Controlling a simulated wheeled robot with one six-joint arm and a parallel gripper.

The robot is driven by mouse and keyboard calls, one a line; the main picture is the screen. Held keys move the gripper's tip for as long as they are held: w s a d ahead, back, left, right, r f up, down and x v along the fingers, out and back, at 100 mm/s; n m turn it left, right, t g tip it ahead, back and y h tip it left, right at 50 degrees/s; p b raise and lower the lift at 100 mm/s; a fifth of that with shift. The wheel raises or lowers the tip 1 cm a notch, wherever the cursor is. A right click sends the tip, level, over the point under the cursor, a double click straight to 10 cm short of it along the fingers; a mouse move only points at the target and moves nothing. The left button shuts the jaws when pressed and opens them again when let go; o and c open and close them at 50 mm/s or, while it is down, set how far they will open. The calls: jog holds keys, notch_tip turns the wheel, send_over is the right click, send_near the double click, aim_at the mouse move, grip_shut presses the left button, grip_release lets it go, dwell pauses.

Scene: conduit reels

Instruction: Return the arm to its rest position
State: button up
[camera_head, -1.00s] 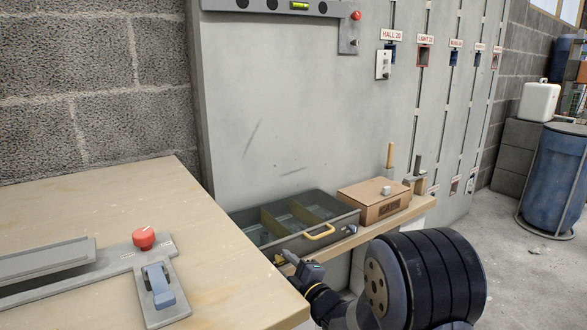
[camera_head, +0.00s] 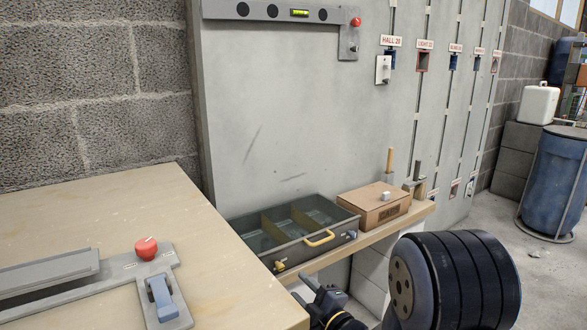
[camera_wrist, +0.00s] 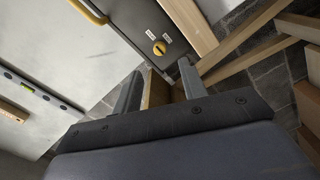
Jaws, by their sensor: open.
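My gripper (camera_head: 318,296) is at the bottom of the head view, below and in front of the shelf with the drawer tray. In the wrist view my gripper (camera_wrist: 160,82) shows two grey fingers apart with nothing held between them. The fingers point toward the tray front, which has a yellow knob. My dark ribbed arm part covers the lower right of the head view.
A grey compartment tray (camera_head: 287,250) with a yellow handle and a cardboard box (camera_head: 375,212) stand on a wooden shelf (camera_head: 330,257) against the panel. The wooden bench (camera_head: 215,250) is close at left. A blue barrel (camera_head: 555,180) stands on open floor at right.

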aim_at(282, 269)
jog(key=b+x, duration=0.2)
jog(key=x, duration=0.5)
jog(key=shift+f, duration=0.15)
jog(key=shift+w+a, duration=0.2)
jog(key=shift+w, duration=0.1)
jog(key=m, duration=0.2)
jog(key=m+p, duration=0.1)
jog(key=m, duration=0.1)
jog(key=shift+s+r, duration=0.1)
jog(key=shift+r, duration=0.15)
jog(key=m+p, duration=0.3)
jog(key=m, duration=0.1)
jog(key=shift+r, duration=0.15)
jog(key=m+p, duration=0.4)
jog(key=p, duration=0.2)
jog(key=shift+m, duration=0.3)
jog(key=m+p, duration=0.5)
jog(key=p, duration=0.2)
jog(key=shift+m, duration=0.3)
jog(key=shift+s+d+f, duration=0.3)
jog(key=shift+s+d, duration=0.25)
jog(key=shift+s, duration=0.15)
jog(key=shift+r, duration=0.15)
